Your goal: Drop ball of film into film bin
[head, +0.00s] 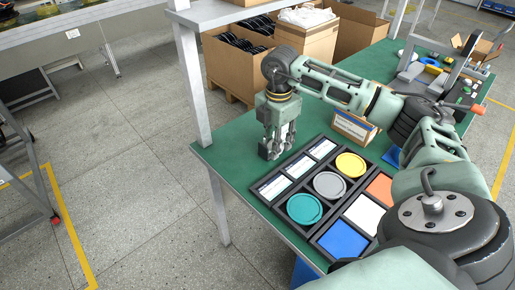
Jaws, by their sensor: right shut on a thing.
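My right gripper (275,148) points down above the green table (225,160), near its left edge and just left of the black tray. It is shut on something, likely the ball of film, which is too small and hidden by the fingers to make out. A cardboard box (308,45) with crumpled whitish film (306,16) on top stands behind the table; it looks like the film bin. The gripper is in front of this box and apart from it. My left gripper is out of view.
The black tray (313,238) holds teal, grey and yellow round lids and coloured cards. A box of black parts (236,65) stands left of the film box. A grey table post (192,80) rises at the left edge. A small labelled box (353,128) sits behind the tray.

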